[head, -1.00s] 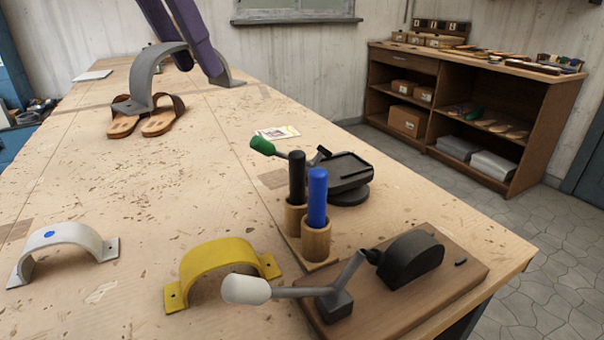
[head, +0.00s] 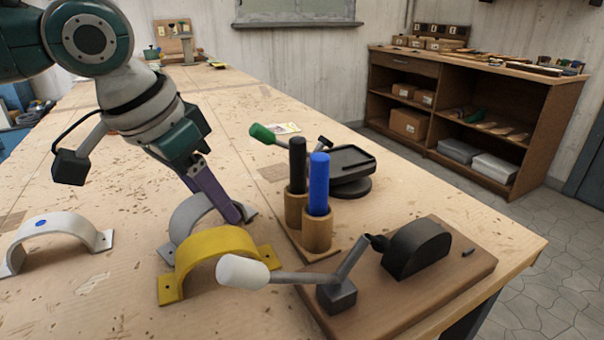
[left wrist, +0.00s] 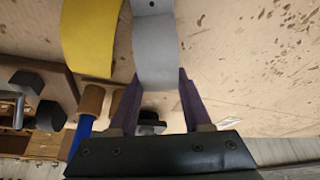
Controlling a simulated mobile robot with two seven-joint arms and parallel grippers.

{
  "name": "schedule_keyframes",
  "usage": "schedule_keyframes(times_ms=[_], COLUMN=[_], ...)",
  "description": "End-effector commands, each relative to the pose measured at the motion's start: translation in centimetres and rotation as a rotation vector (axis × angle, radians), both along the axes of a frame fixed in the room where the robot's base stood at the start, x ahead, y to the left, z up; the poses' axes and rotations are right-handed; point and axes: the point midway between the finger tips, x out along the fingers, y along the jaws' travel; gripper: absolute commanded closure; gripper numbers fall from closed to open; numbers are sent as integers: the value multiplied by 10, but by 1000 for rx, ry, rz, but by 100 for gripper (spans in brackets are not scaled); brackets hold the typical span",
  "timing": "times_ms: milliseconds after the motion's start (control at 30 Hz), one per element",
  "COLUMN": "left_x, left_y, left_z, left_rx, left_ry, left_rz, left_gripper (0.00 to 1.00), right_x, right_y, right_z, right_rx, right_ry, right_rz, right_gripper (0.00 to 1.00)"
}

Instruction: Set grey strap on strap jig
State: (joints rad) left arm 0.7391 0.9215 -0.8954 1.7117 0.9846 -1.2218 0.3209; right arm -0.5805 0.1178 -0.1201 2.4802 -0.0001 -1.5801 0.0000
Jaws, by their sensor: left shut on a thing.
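My left gripper (head: 226,205) has purple fingers and is shut on the arched grey strap (head: 186,214). The strap is upright, just behind the yellow strap (head: 215,247), which partly hides it; I cannot tell whether it touches the bench. In the left wrist view the grey strap (left wrist: 155,55) lies between both fingers (left wrist: 157,82), beside the yellow strap (left wrist: 92,38). What looks like the strap jig, a black rounded block (head: 412,252), stands bare on a wooden board at the right, with a white-handled lever (head: 243,271) beside it. My right gripper is not in view.
Black and blue upright handles (head: 318,185) in wooden cups stand between the grey strap and the jig. A black fixture (head: 350,170) with a green-handled lever is behind them. A white strap (head: 55,232) lies at the left. The bench front left is clear.

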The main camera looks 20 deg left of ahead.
Motion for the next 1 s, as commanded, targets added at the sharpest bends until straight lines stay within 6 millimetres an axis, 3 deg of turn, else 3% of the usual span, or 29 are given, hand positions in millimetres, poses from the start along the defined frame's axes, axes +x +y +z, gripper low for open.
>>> schedule_keyframes(times_ms=[400, 433, 667, 1000], left_x=[0, 0, 0, 0], left_y=[0, 0, 0, 1], left_z=[-7, -6, -6, 0], left_rx=[0, 1, 0, 0], left_ry=[-1, -1, -2, -3], left_rz=[0, -1, 0, 0], left_gripper=[100, 48, 22, 21], right_x=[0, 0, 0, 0], right_y=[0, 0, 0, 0], right_z=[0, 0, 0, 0], right_rx=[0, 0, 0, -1], right_ry=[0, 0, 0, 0], right_rz=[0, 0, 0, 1], right_gripper=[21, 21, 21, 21])
